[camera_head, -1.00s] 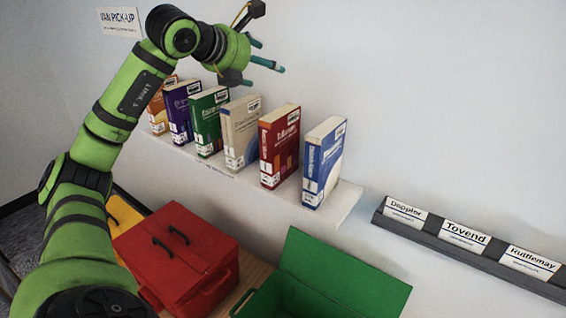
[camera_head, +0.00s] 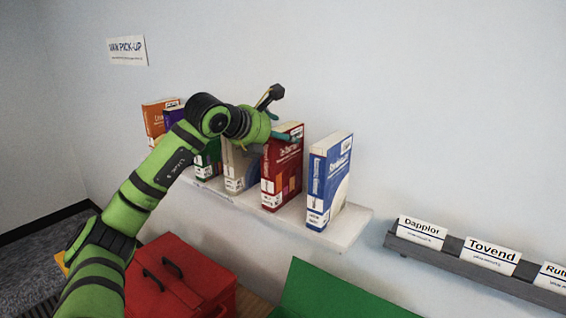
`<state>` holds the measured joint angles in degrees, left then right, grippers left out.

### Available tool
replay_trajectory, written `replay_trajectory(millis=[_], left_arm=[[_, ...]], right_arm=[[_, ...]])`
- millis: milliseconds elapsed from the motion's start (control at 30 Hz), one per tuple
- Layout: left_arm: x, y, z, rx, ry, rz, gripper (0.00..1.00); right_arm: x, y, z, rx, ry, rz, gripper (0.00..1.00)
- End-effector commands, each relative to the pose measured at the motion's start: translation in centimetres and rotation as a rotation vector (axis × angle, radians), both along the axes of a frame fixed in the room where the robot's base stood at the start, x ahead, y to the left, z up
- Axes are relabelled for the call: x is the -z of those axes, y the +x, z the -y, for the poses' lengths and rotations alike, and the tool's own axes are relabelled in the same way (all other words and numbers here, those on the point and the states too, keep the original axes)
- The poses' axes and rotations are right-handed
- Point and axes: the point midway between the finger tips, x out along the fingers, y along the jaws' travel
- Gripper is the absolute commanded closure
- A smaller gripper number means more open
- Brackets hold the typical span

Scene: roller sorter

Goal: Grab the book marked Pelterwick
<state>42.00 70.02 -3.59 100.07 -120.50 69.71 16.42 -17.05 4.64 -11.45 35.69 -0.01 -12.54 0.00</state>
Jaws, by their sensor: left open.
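Several upright books stand in a row on a white wall shelf (camera_head: 345,232): orange (camera_head: 154,118), purple (camera_head: 173,118), green (camera_head: 206,163), beige (camera_head: 238,172), red (camera_head: 281,178) and blue (camera_head: 327,182). Their printed names are too small to read surely, so I cannot tell which is Pelterwick. My left gripper (camera_head: 282,127) is open at the top of the red book, with a teal fingertip overlapping its upper edge in the picture. I cannot tell whether it touches. My left arm partly hides the purple, green and beige books. My right gripper is out of view.
A red lidded box (camera_head: 185,275) and a green box lid (camera_head: 335,296) are below the shelf. A grey rail (camera_head: 455,265) with name cards, including Tovend (camera_head: 491,255), is at right. A "Van pick-up" sign (camera_head: 127,50) hangs on the wall.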

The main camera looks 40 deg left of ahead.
Motion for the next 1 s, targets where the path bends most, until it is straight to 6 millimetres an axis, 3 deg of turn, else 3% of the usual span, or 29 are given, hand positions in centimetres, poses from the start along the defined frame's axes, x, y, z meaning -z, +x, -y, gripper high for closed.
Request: replay_trajectory(millis=[133, 400, 600, 1000], left_arm=[[0.5, 1.5, -0.2, 0.000, -0.002, 0.000, 0.18], [0.8, 1.7, -0.2, -0.001, 0.001, 0.001, 0.18], [0.8, 1.7, -0.2, 0.000, 0.000, 0.001, 0.98], [0.5, 1.7, -0.2, -0.001, 0.001, 0.005, 1.00]], right_arm=[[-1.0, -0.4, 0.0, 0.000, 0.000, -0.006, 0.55], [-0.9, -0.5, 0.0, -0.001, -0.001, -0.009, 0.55], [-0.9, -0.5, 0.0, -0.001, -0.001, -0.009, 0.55], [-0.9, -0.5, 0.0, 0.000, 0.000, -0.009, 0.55]])
